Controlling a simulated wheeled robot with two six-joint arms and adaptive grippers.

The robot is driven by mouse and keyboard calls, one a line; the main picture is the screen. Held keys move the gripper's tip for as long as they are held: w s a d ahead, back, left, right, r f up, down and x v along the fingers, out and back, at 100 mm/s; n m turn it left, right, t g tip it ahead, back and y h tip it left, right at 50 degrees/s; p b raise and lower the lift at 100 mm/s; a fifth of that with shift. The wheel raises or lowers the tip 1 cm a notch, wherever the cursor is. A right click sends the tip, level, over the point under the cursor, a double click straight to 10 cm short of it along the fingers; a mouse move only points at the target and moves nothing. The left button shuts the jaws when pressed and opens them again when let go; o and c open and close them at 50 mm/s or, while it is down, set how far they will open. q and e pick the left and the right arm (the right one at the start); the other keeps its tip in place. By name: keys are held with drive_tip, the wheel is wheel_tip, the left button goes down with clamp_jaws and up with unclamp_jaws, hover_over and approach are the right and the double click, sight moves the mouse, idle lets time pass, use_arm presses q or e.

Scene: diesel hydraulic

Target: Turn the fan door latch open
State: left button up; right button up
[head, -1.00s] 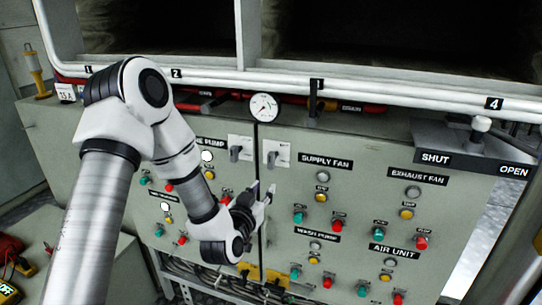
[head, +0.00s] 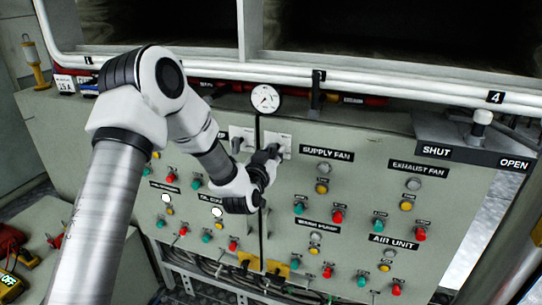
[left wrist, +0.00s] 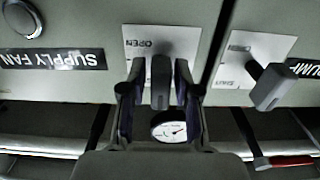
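The fan door latch is a grey lever (left wrist: 160,82) on a white plate (head: 283,140) at the upper left corner of the SUPPLY FAN door. The plate reads OPEN in the left wrist view, which is upside down. My left gripper (head: 270,152) is at this lever. In the left wrist view, its two fingers (left wrist: 160,95) stand on either side of the lever, with narrow gaps still showing. The gripper looks open around the lever. In the head view, the gripper hides most of the lever. My right gripper is not in view.
A similar latch (head: 237,143) sits close by on the left door; its lever also shows in the left wrist view (left wrist: 272,88). A round gauge (head: 265,98) and white pipes run above. A lever (head: 481,122) stands behind a SHUT/OPEN strip (head: 475,156) at right.

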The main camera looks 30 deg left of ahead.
use_arm(q)
clamp_jaws()
drive_tip(key=m, duration=0.6)
drive_tip(key=shift+m, duration=0.3)
drive_tip(key=m, duration=1)
drive_tip(key=shift+m, duration=0.3)
drive_tip(key=shift+o, duration=1.4)
unclamp_jaws()
drive_tip(key=shift+s, duration=0.1)
